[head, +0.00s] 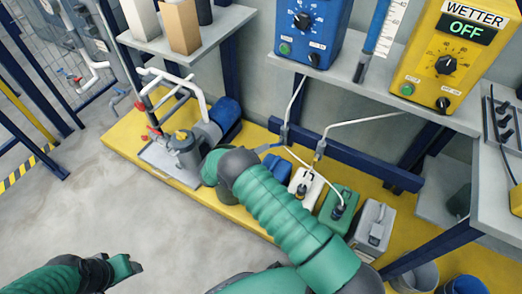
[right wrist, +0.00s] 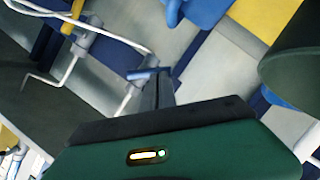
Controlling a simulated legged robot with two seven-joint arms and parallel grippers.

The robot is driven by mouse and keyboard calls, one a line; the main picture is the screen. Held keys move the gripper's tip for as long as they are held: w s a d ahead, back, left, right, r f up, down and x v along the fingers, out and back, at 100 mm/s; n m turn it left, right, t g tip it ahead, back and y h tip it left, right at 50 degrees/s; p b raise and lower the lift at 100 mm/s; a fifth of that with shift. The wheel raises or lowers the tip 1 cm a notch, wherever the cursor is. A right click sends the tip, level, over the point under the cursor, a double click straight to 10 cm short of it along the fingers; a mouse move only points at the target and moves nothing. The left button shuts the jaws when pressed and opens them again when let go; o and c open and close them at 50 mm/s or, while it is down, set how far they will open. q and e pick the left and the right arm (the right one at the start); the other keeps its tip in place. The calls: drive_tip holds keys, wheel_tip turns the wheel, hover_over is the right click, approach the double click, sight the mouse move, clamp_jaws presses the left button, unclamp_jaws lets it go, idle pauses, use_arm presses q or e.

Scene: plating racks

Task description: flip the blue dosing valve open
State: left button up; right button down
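The blue dosing valve has a grey body on a white tube, with a blue lever (head: 270,147), below the shelf in the head view. In the right wrist view its blue lever (right wrist: 142,75) lies at the tips of my right gripper (right wrist: 158,88). The two dark fingers look shut together; I cannot tell whether they touch the lever. In the head view my right arm hides most of that gripper. My left gripper (head: 125,268) is low at the left, far from the valve; its finger gap is not clear.
A second grey valve (head: 320,148) hangs to the right; a yellow lever (right wrist: 76,15) shows in the wrist view. Blue, white, green and grey canisters (head: 374,225) stand below. A blue controller (head: 308,30) and yellow WETTER box (head: 445,65) sit on the shelf. A pump (head: 185,150) stands left.

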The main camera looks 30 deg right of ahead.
drive_tip(key=n+h+b, duration=0.1)
drive_tip(key=d+f+n+b, duration=0.1)
drive_tip(key=n+b, duration=0.1)
drive_tip(key=s+f+n+g+h+b, duration=0.1)
drive_tip(key=n, duration=0.1)
drive_tip(key=shift+d+h, duration=0.25)
drive_tip(key=shift+h, duration=0.05)
drive_tip(key=shift+s+d+f+b, duration=0.15)
drive_tip(key=shift+s+b, duration=0.05)
drive_tip(key=shift+b, duration=0.15)
idle(1.4)
